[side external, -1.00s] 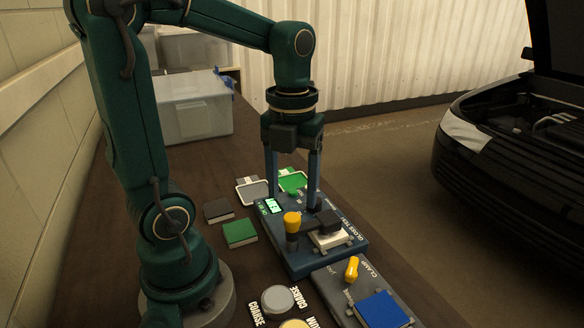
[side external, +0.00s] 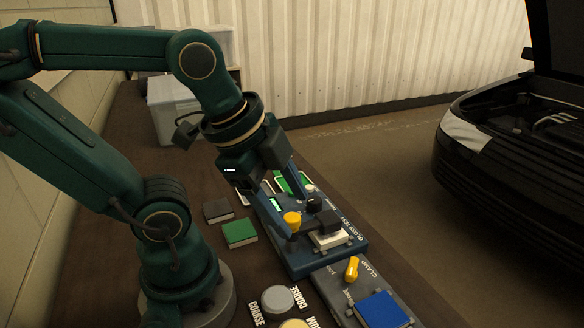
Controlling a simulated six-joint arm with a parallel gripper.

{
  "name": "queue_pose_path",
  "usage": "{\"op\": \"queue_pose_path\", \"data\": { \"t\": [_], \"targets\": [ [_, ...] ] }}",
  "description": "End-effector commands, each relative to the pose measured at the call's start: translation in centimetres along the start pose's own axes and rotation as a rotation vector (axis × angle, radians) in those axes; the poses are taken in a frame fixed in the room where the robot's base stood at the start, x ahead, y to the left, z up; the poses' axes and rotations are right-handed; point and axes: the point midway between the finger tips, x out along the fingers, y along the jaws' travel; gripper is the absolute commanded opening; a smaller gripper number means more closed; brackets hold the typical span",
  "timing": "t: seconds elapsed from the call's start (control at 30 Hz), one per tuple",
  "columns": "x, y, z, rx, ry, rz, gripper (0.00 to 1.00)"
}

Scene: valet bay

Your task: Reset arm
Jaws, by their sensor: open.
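My gripper (side external: 288,212) hangs tilted above the blue gloss test fixture (side external: 300,262), its fingers pointing down toward the fixture's back half. The fixture carries a yellow-capped post (side external: 292,221), a small lit display partly hidden by the gripper, and a black head (side external: 328,222) over a pale block (side external: 329,240).
A grey clamp plate with a yellow lever (side external: 352,268) and a blue block (side external: 382,309) is in front. Green (side external: 240,233) and dark (side external: 218,210) blocks lie left.

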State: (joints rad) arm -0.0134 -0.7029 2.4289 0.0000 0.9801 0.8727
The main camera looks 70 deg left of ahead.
Motion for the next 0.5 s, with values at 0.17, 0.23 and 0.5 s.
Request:
{"op": "queue_pose_path", "data": {
  "t": [0.17,0.23,0.5],
  "targets": [
    [0.28,0.41,0.03,-0.424,0.037,-0.019,0.66],
    [0.45,0.44,0.07,-0.568,0.041,-0.019,0.66],
    [0.57,0.24,-0.09,-0.851,0.056,-0.019,0.66]
  ]
}}
